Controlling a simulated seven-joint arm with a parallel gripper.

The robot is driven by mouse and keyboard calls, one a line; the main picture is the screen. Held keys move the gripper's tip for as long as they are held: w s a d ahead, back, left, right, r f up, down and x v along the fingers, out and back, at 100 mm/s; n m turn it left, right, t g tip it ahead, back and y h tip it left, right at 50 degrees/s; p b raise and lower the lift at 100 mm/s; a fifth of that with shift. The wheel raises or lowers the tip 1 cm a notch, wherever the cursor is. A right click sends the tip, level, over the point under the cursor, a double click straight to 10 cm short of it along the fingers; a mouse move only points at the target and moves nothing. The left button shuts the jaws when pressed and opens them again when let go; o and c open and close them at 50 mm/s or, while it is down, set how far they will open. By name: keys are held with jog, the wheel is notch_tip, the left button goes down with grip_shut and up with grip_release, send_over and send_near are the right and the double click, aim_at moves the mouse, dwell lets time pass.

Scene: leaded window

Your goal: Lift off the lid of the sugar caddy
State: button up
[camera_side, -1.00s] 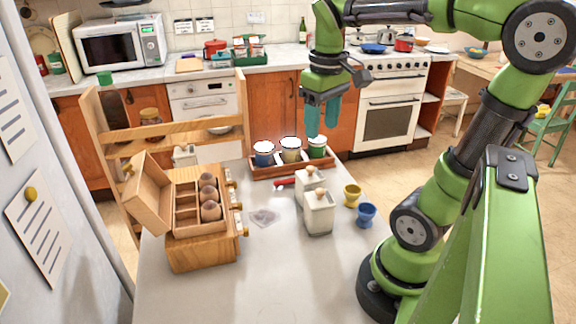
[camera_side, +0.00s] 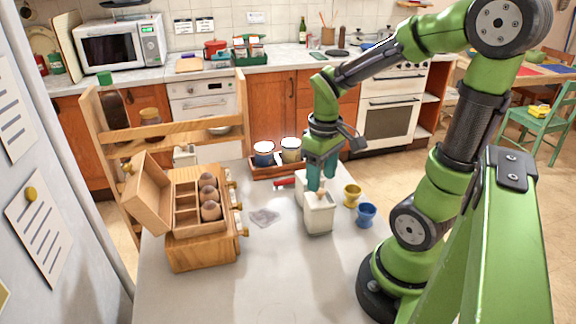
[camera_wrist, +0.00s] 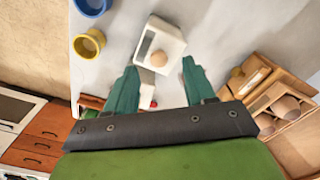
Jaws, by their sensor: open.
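Two white lidded caddies with small round knobs stand close together on the table; I cannot tell from any lettering which holds sugar. The front caddy (camera_side: 319,216) is in plain view, and the rear caddy (camera_side: 300,187) is partly hidden behind it and my gripper. My gripper (camera_side: 321,184) points down above the caddies, its teal fingers open and empty. In the wrist view a white caddy (camera_wrist: 168,36) with a wooden knob (camera_wrist: 157,58) lies just beyond the gap between my open fingers (camera_wrist: 158,72). I cannot tell whether the fingertips touch the lid.
A yellow cup (camera_side: 352,194) and a blue cup (camera_side: 366,214) stand close to the right. A wooden tray (camera_side: 262,174) of cans is behind, with a red-handled item (camera_side: 284,183) before it. A wooden box (camera_side: 205,250) stands left; the front table is clear.

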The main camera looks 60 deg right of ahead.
aim_at(321, 191)
jog(key=shift+d+f, duration=0.1)
jog(key=shift+f, duration=1.8)
grip_shut()
